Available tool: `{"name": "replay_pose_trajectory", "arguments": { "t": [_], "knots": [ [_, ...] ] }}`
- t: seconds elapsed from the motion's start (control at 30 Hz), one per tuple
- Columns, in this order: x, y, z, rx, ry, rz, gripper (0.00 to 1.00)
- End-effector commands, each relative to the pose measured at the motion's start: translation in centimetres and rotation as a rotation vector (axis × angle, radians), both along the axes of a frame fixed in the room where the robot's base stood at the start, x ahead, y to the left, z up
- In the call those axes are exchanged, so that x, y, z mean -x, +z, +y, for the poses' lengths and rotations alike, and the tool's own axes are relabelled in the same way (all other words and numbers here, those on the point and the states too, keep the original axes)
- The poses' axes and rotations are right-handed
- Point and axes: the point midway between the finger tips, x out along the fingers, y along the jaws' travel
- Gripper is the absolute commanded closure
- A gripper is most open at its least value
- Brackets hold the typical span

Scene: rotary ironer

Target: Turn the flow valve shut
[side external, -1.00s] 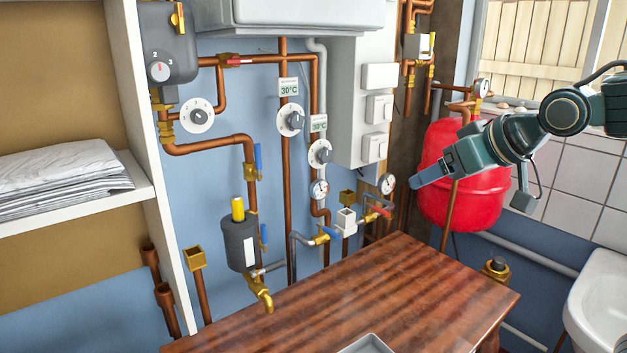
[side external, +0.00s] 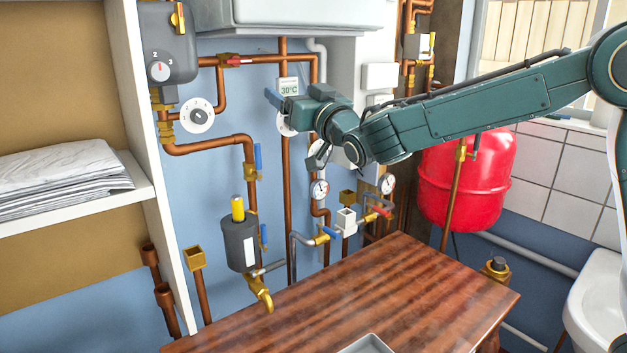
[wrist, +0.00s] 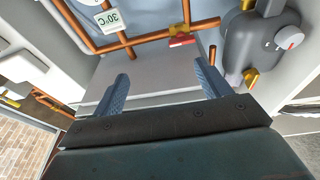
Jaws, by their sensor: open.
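Several lever valves sit on the copper pipes; I cannot tell from any label which is the flow valve. A red-handled valve (side external: 232,60) is on the upper horizontal pipe and also shows in the wrist view (wrist: 182,41), beyond and between my fingers. Blue-handled valves are on the left pipe (side external: 257,157), beside the dark grey canister (side external: 264,236) and low near the table (side external: 328,232). Another red handle (side external: 380,211) is low on the right. My gripper (side external: 281,99) is open and empty, in front of the upper pipes; its two fingers (wrist: 163,80) stand wide apart.
A grey control box with a dial (side external: 168,50) is at upper left, with a white dial (side external: 197,116) below. My arm crosses in front of the wall boxes and hides some dials. The wooden tabletop (side external: 350,290) is mostly clear. A red tank (side external: 467,185) is at right.

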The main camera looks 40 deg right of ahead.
Motion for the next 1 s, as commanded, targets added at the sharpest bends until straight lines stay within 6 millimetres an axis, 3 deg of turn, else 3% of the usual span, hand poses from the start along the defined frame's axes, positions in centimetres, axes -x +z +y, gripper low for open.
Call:
{"name": "replay_pose_trajectory", "arguments": {
  "t": [0.13,0.3,0.67,1.0],
  "knots": [
    [-1.3,-0.2,2.3,0.022,0.033,-0.093,0.24],
    [-1.8,-0.1,3.5,0.034,0.051,-0.147,0.24],
    [-2.1,0.0,3.6,0.036,0.052,-0.153,0.24],
    [-4.1,0.9,3.5,0.035,0.05,-0.153,0.24]
  ]
}}
